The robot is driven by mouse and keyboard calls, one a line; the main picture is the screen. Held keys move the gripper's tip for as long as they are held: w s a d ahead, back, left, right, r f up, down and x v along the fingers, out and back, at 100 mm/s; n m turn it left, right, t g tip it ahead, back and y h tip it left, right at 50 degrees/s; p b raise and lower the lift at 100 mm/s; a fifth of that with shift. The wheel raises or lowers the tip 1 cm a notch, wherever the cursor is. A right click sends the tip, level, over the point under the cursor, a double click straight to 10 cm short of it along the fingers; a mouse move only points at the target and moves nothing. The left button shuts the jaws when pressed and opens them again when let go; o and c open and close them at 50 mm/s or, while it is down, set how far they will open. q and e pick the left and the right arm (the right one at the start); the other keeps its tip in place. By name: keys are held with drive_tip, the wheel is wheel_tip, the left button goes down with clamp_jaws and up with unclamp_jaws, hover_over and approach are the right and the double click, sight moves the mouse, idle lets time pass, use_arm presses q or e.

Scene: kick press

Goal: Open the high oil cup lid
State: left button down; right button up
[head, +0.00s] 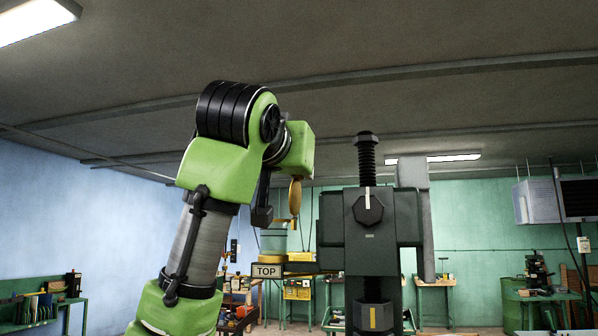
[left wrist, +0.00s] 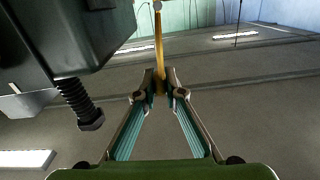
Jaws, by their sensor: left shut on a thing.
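The high oil cup (head: 273,240) is a pale teal cup with a brass rim, standing above a sign that reads TOP, left of the dark press column. Its brass lid (head: 295,195) stands about upright above the cup's right side. In the left wrist view the lid (left wrist: 159,45) shows edge-on as a narrow yellow strip. My left gripper (left wrist: 160,88) is shut on the near end of this strip, with both fingertips against it. In the head view my green arm covers most of that gripper. My right gripper is not in view.
The press column (head: 375,240) with its threaded screw (head: 366,155) rises just right of the cup. In the left wrist view a dark press block (left wrist: 80,35) and a bolt (left wrist: 80,103) are close on the left. Workbenches stand far behind.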

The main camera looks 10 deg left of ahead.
use_arm(q)
drive_tip(key=shift+w+f, duration=0.1)
drive_tip(key=shift+f, duration=0.15)
drive_tip(key=c, duration=2.1)
unclamp_jaws()
drive_tip(key=shift+r, duration=0.15)
drive_tip(key=shift+s, duration=0.2)
drive_tip(key=s, duration=1.2)
drive_tip(key=shift+a, duration=0.25)
